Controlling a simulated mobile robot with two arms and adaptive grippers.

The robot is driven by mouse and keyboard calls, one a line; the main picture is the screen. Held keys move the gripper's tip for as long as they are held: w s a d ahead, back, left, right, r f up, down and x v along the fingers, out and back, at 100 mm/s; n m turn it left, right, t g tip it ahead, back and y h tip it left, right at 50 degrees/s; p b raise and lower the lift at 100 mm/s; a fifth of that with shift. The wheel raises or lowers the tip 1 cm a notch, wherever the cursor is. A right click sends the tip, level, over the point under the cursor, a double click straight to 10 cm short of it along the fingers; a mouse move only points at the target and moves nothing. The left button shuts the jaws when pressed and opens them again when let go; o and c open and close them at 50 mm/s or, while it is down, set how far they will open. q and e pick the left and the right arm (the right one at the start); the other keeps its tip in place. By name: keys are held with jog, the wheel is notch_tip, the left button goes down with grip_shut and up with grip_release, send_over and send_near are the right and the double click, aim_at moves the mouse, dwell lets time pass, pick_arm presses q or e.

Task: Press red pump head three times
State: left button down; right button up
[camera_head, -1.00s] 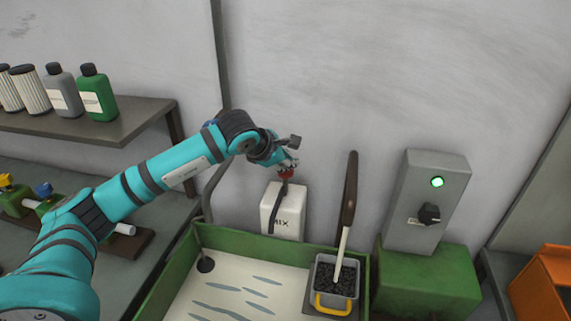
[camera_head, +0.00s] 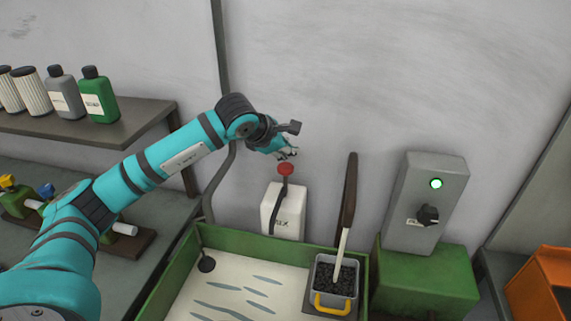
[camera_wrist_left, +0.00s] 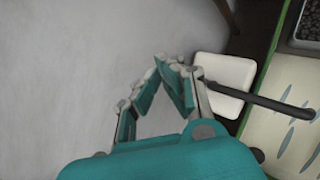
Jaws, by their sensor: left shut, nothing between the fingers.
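The red pump head (camera_head: 285,169) sits on top of a white pump bottle (camera_head: 284,212) with dark lettering and a dark spout. The bottle stands upright behind the green-walled tray. My left gripper (camera_head: 287,154) is shut and empty, just above the red head, with a small gap between them. In the left wrist view my left gripper (camera_wrist_left: 173,66) shows its fingertips together beside the white bottle top (camera_wrist_left: 225,82). The red head is hidden behind the fingers there. My right gripper is not in view.
A green tray (camera_head: 163,275) with pale liquid lies in front of the bottle. A grey bin (camera_head: 325,283) with dark granules and a long-handled brush (camera_head: 347,200) stands to the right. Farther right is a grey switch box (camera_head: 432,195). A shelf (camera_head: 100,128) with bottles is at left.

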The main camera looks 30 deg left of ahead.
pick_arm(q)
jog(key=shift+r+p, duration=0.7)
jog(key=shift+r, duration=1.2)
jog(key=shift+f, duration=0.15)
